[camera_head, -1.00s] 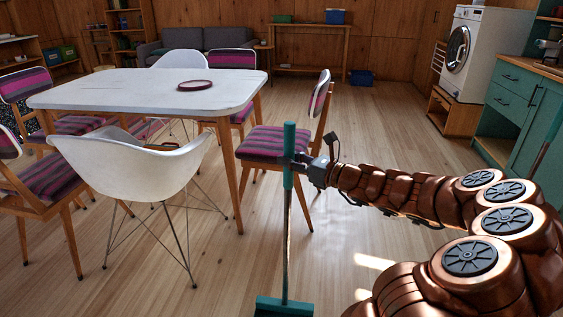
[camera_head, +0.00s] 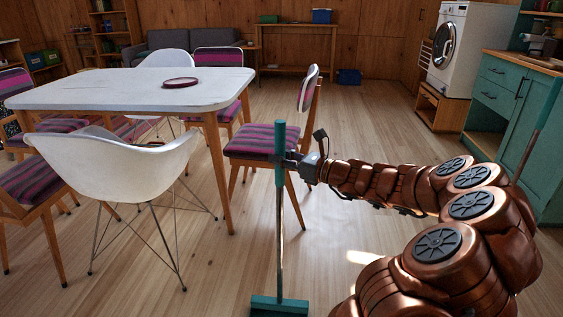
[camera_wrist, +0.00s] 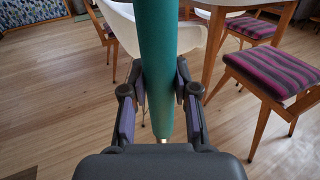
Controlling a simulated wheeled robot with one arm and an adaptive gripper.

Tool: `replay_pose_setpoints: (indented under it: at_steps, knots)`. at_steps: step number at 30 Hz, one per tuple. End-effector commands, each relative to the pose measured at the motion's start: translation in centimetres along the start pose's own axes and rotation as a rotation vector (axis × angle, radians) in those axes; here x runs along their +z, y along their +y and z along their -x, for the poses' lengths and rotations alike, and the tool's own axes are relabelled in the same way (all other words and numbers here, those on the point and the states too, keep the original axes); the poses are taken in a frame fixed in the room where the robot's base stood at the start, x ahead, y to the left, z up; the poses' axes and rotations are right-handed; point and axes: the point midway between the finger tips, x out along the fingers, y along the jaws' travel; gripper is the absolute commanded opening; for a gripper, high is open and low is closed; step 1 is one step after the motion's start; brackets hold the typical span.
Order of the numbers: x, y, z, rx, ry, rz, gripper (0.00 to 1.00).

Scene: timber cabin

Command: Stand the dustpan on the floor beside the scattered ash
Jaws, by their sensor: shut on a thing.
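The dustpan has a long upright handle (camera_head: 280,150) with a teal grip and a thin grey shaft, and a wide teal pan (camera_head: 279,306) at the bottom edge of the head view. My gripper (camera_head: 283,158) is shut on the teal grip. In the wrist view the teal grip (camera_wrist: 168,50) stands between the two fingers of my gripper (camera_wrist: 158,95). The pan is low over the floor (camera_head: 215,265); I cannot tell whether it touches. No scattered ash is visible in either view.
A striped chair (camera_head: 262,139) stands close behind the handle. A white table (camera_head: 120,88) and a white shell chair (camera_head: 115,172) are to the left. Teal cabinets (camera_head: 510,110) and a washing machine (camera_head: 459,45) are at the right. Open floor lies between.

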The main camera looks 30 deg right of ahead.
Motion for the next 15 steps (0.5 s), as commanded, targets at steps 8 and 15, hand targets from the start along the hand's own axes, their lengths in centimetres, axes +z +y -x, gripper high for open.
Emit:
replay_pose_setpoints:
  at_steps: [8,15]
  knots:
    - [-0.06,-0.03,0.04,-0.001,-0.001,0.000,0.00]
    - [-0.09,-0.03,0.05,-0.001,0.000,0.001,0.54]
